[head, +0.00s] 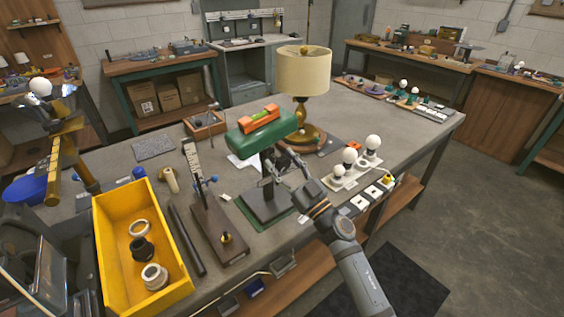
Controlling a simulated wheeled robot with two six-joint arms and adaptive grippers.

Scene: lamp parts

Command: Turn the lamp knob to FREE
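A desk lamp with a green shade (262,133) stands on a dark square base (268,204) near the table's front edge. An orange object (262,119) lies on top of the shade. My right gripper (284,160) reaches to the lamp's stem just under the shade. Its fingers overlap the dark stem, and I cannot tell whether they are closed. The knob and its setting cannot be made out. My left gripper (58,108) is raised at the far left, away from the lamp, with a white bulb (40,87) at its fingertips.
A table lamp with a cream shade (303,73) stands behind the green one. A white bulb holder (354,172) stands to the right. A yellow bin (107,226) with rings and a wooden board (218,229) are to the left.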

